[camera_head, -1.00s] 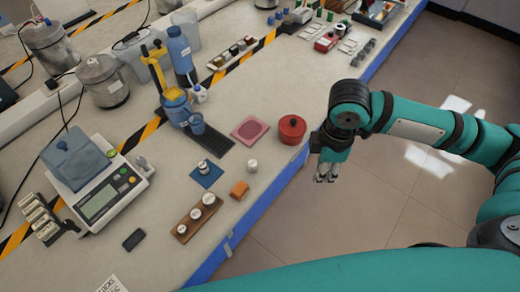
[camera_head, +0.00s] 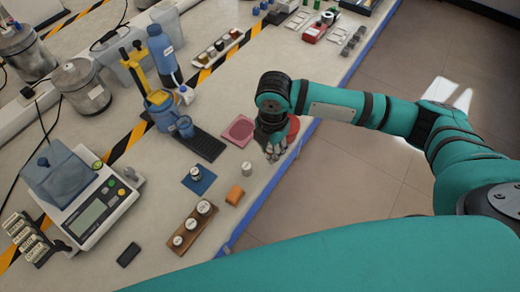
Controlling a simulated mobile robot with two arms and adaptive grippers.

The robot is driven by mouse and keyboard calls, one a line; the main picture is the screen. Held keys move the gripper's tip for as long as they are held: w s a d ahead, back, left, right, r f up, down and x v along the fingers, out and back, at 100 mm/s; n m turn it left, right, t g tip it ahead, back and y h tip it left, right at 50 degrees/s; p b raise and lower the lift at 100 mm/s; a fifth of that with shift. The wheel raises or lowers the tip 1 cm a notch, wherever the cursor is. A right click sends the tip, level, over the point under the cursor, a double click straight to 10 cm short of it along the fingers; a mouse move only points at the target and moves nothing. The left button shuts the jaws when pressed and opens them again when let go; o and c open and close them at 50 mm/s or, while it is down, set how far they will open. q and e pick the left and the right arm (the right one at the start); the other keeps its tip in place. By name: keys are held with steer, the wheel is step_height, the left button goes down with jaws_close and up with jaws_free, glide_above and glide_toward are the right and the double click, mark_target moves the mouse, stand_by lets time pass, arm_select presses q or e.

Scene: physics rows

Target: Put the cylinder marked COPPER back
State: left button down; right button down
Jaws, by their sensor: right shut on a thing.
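My right gripper (camera_head: 274,154) hangs over the bench's front edge, beside the red round pot (camera_head: 294,124) and partly in front of it. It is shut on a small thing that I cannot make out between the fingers. Three cylinders with white tops (camera_head: 204,207) stand in a wooden block (camera_head: 188,231). Another cylinder (camera_head: 196,173) stands on a blue mat (camera_head: 207,185). A small pale cylinder (camera_head: 247,169) stands alone, left of and below the gripper. Their markings are too small to read, so I cannot tell which is COPPER. My left gripper is out of view.
An orange block (camera_head: 235,195) lies near the bench edge. A pink square pad (camera_head: 238,131) lies left of the gripper. A scale (camera_head: 95,210), a yellow-and-blue stand (camera_head: 160,108) and a blue bottle (camera_head: 160,47) stand farther left. Bare bench lies between the pads.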

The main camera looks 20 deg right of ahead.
mark_target(260, 161)
steer(key=shift+w+a+f, duration=0.15)
steer(key=shift+w+a, duration=0.85)
steer(key=shift+a, duration=0.15)
steer(key=shift+f+p, duration=0.45)
steer(key=shift+f, duration=1.25)
steer(key=shift+f, duration=0.15)
steer(key=c, duration=1.1)
jaws_free()
step_height(260, 161, up, 12)
steer(key=shift+r+b, duration=0.15)
steer(key=shift+b, duration=0.5)
